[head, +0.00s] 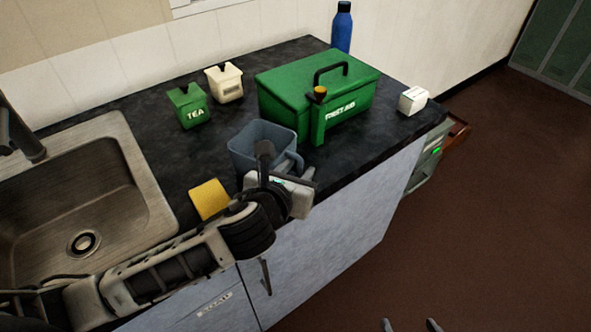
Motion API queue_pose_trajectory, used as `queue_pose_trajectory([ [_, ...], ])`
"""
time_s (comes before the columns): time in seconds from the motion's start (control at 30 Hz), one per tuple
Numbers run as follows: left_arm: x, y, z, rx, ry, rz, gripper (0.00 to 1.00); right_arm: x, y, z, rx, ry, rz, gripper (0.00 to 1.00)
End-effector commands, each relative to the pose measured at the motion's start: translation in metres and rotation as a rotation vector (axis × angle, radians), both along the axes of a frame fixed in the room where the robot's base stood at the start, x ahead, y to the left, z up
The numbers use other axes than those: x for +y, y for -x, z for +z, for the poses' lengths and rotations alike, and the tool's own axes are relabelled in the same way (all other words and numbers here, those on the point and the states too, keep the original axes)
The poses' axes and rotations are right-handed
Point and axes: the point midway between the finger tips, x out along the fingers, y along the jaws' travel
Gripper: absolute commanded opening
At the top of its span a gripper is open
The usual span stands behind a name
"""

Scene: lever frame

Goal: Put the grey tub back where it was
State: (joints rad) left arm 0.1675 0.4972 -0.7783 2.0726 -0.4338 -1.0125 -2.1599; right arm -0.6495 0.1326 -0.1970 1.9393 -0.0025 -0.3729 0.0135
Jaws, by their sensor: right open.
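The grey tub (244,148) is an open blue-grey container at the front edge of the dark counter, in front of the green first aid box. My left gripper (278,158) is at its near right side and hides part of it. I cannot tell whether the jaws are closed on the tub, or whether the tub rests fully on the counter. My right gripper (411,325) shows only as two fingertips at the bottom edge, apart and empty, over the brown floor.
The first aid box (290,93) has a green upright piece (318,122) at its front. A tea tin (189,107), cream tin (224,82), blue bottle (341,28), white box (413,100) and yellow block (209,198) stand around. The sink (130,165) is left. Counter between tea tin and tub is clear.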

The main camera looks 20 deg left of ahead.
Motion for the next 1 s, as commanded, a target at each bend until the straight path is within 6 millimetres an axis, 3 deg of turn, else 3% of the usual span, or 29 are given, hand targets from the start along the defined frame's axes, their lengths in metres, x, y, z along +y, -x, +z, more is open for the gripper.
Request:
queue_pose_trajectory([
  [0.37, 0.0, 0.007, 0.006, 0.0, -0.001, -0.003, 0.33, 0.001, 0.0, -0.001, 0.001, -0.001, 0.002, 0.72],
  [0.8, 0.008, 0.088, 0.039, 0.002, 0.0, -0.004, 0.33, 0.001, 0.0, -0.002, 0.0, -0.002, 0.002, 0.72],
  [1.0, 0.011, 0.108, 0.047, 0.002, -0.001, -0.001, 0.33, 0.001, 0.0, -0.002, 0.0, -0.002, 0.002, 0.72],
])
